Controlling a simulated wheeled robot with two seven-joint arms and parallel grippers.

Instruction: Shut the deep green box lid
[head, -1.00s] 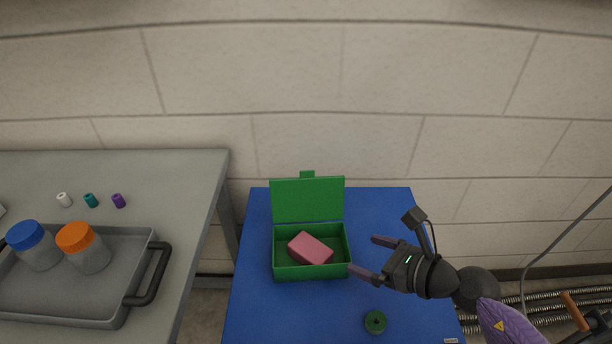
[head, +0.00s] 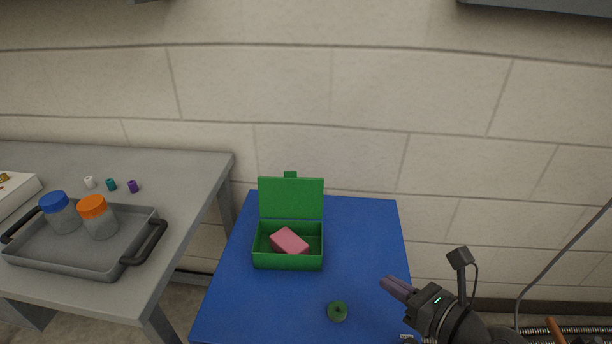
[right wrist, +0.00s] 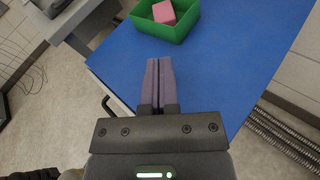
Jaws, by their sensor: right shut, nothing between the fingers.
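The deep green box (head: 288,262) stands on the blue table with its lid (head: 291,198) open and upright at the back. A pink block (head: 289,241) lies inside it. The box (right wrist: 161,30) and the pink block (right wrist: 164,12) also show at the top of the right wrist view, where the lid is out of frame. My right gripper (head: 384,283) is shut and empty, to the right of the box and nearer the table's front right. In the right wrist view its fingers (right wrist: 158,62) are together, apart from the box. My left gripper is not in view.
A green ring-like piece (head: 337,311) lies on the blue table (head: 362,238) in front of the box. A grey table (head: 190,172) at left holds a tray (head: 70,252) with two capped jars and small coloured cylinders. A block wall stands behind.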

